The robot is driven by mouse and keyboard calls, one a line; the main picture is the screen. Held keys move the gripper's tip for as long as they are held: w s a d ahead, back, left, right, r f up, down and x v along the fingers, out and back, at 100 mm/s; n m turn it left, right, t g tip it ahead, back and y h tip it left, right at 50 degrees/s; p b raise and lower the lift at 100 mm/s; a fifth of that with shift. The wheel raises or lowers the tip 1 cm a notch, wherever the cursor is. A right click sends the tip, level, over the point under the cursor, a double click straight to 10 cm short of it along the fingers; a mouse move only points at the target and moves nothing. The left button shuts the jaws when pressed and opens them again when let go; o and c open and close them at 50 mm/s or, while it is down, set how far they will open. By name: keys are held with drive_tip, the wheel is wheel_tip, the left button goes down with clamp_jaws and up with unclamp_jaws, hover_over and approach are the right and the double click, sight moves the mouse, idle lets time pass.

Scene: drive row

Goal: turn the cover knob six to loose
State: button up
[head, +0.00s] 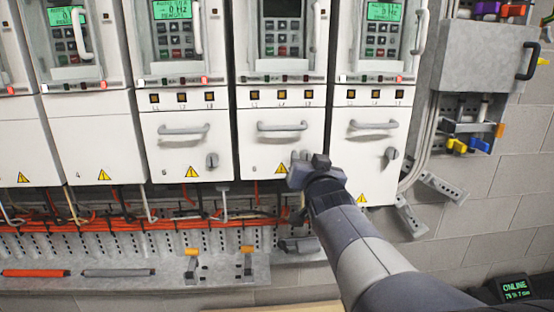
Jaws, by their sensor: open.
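The cover marked 6 (262,152) is a white panel with a grey handle (282,126), in the right half of the head view. Its knob (296,156) is at the cover's lower right and mostly hidden behind my gripper, so I cannot tell which way it points. My gripper (304,170) is in front of that knob, with its jaws open. I cannot tell whether the jaws are around the knob or touch it.
The neighbouring covers have their own grey knobs, one on cover 5 (212,161) and one on the right cover (391,155). Drive 6's display (282,8) is dark, while neighbouring displays glow green. Orange cables (130,222) and a grey ledge (120,275) lie below.

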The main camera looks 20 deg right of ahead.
drive_tip(key=shift+w, duration=0.2)
drive_tip(key=shift+c, duration=0.5)
drive_tip(key=c, duration=0.9)
